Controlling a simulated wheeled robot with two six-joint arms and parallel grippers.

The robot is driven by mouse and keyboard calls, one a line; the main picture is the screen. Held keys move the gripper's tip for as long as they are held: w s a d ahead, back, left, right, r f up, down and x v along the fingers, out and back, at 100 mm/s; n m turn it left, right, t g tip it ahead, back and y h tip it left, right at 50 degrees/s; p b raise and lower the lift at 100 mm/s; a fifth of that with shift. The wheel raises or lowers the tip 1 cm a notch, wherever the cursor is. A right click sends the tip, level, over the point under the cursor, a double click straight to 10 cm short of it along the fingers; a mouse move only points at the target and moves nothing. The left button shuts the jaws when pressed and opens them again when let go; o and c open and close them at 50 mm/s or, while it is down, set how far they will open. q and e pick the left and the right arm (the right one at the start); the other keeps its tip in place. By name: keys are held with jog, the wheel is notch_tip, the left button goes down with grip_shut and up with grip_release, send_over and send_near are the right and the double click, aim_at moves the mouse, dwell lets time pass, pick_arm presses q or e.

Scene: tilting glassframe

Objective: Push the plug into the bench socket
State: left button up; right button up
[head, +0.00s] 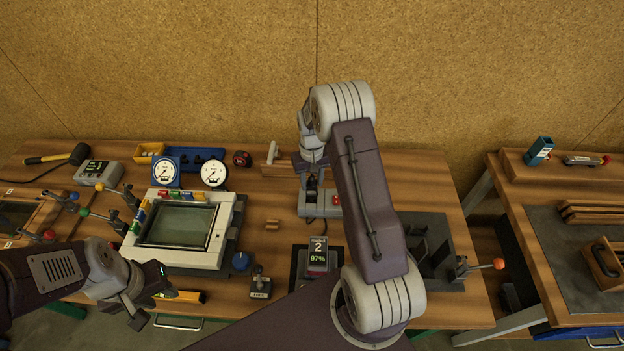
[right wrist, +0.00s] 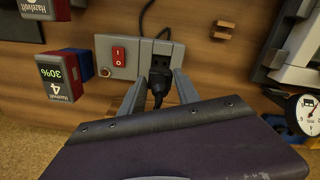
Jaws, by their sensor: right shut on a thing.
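The bench socket is a grey box (head: 318,204) with a red switch, standing on the bench in the head view. It also shows in the right wrist view (right wrist: 122,58), with dark sockets to the right of the switch. My right gripper (right wrist: 160,86) is shut on the black plug (right wrist: 159,80), one finger on each side. The plug is at the socket face; I cannot tell whether it is in, touching or just short. In the head view my right gripper (head: 313,184) is at the box, largely hidden by my arm. My left gripper (head: 157,300) is open and empty at the lower left.
A monitor-like instrument (head: 180,232) stands left of the socket, with gauges behind it. A battery pack marked 97% (head: 318,258) stands in front of the socket. A black cable (right wrist: 146,18) runs from behind the box. A small wooden block (head: 272,225) lies nearby.

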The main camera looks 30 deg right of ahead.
aim_at(312, 189)
notch_tip(312, 189, down, 4)
jog(key=shift+a+r+b, duration=0.15)
jog(key=shift+r+b, duration=0.05)
jog(key=shift+b, duration=0.8)
jog(key=shift+d+f+b, duration=0.2)
jog(key=shift+f+b, duration=0.15)
jog(key=shift+f, duration=0.2)
jog(key=shift+a+r, duration=0.1)
jog(key=shift+a, duration=0.05)
jog(key=shift+p, duration=0.3)
jog(key=shift+f+b, duration=0.85)
jog(key=shift+f, duration=0.4)
jog(key=o, duration=1.3)
